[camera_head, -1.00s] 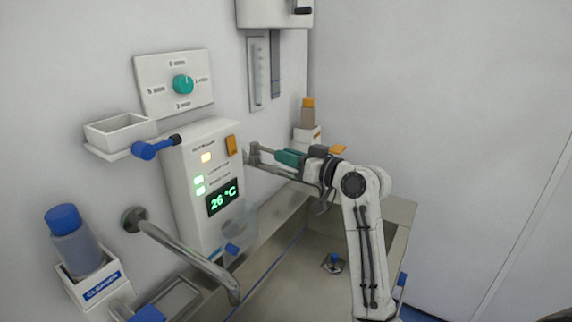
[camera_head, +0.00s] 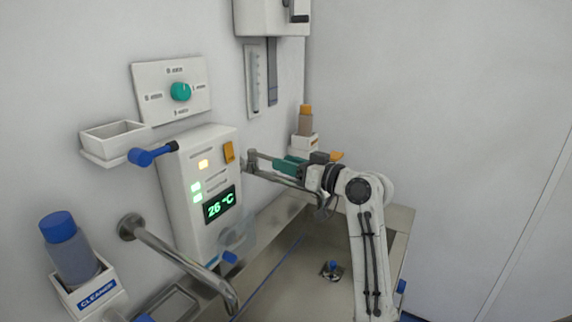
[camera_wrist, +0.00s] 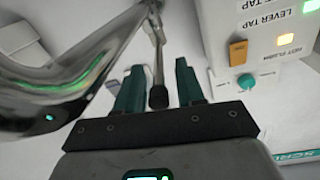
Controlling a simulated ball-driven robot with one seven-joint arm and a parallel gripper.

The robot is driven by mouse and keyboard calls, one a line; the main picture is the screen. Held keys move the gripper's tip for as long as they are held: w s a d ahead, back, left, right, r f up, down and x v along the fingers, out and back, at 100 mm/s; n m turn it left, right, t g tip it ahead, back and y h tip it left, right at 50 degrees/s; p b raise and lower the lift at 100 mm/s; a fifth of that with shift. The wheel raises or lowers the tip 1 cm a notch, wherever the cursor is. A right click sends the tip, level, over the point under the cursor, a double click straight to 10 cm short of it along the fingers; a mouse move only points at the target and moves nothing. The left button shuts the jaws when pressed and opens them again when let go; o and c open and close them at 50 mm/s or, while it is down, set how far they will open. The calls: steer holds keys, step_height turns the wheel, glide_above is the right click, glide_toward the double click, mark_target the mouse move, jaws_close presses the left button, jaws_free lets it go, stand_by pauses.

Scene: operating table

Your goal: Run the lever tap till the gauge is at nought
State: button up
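The metal lever tap (camera_head: 252,160) is on the wall right of the white control box, partly hidden by my gripper (camera_head: 284,166). In the wrist view its thin lever (camera_wrist: 158,50) ends in a dark knob (camera_wrist: 158,97) that shows between the two teal fingers of my gripper (camera_wrist: 159,82). The fingers stand apart with gaps beside the lever; I cannot tell whether either touches it. The tap's thick chrome pipe (camera_wrist: 70,80) fills the left of the wrist view. A narrow upright scale (camera_head: 254,80), perhaps the gauge, hangs on the wall; its reading is too small to tell.
The white control box (camera_head: 205,185) with lit lamps and a 26 °C display stands close left of my gripper. A metal basin (camera_head: 290,262) lies below. Another pipe spout (camera_head: 185,262) and a cleaner bottle (camera_head: 68,250) are at left. An orange-capped bottle (camera_head: 305,120) stands behind.

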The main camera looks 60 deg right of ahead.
steer(key=s+a+b, duration=0.1)
steer(key=s, duration=0.9)
steer(key=shift+a+b, duration=0.3)
steer(key=shift+b, duration=0.1)
steer(key=shift+c, duration=0.5)
